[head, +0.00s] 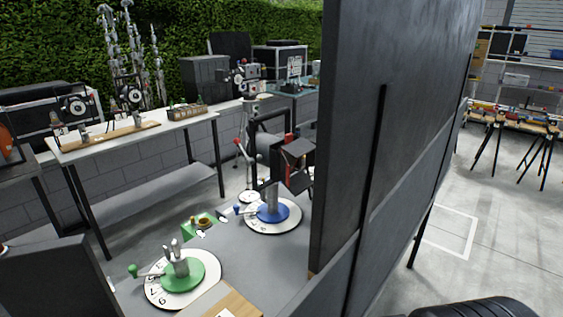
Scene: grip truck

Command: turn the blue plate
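The blue plate (281,216) is a round disc lying flat on a larger white dial (290,225) with dark markings, on a grey table. A grey post stands up from its middle and hides part of it. A blue-knobbed lever (238,209) points left from it. A similar green plate (190,283) sits on a white numbered dial (153,298) nearer and to the left, with a grey metal fitting on it and a green knob (132,271). I do not see my gripper in this view.
A tall dark panel (390,120) stands just right of the blue plate and hides what is behind it. A white table (90,146) with equipment stands at the back left. A dark panel (50,280) fills the lower left. Bare concrete floor (500,240) lies at right.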

